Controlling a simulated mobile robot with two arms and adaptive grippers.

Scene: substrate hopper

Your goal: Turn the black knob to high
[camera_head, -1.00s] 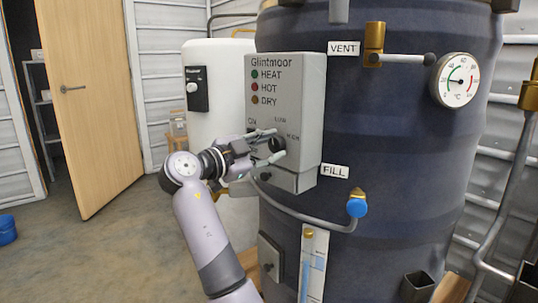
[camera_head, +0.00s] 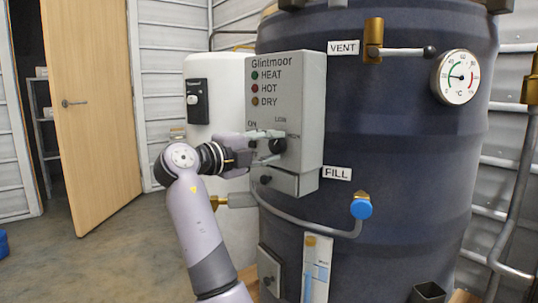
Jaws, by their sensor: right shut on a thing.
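The black knob (camera_head: 278,146) is on the front of the grey Glintmoor control box (camera_head: 287,72), below the HEAT, HOT and DRY lamps. The LOW label shows above the knob and the ON label to its upper left; I cannot read the HIGH label. My right gripper (camera_head: 272,147) comes from the left, with one finger above the knob and one below it, shut on it. The fingers hide part of the knob, so its pointer cannot be read. My left gripper is not in view.
The box is fixed to a large dark tank (camera_head: 400,150) with a VENT lever (camera_head: 405,51), a dial gauge (camera_head: 457,78) and a blue FILL valve (camera_head: 361,208). A white cylinder tank (camera_head: 215,90) stands behind my arm. Open floor lies left, before an open wooden door (camera_head: 95,110).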

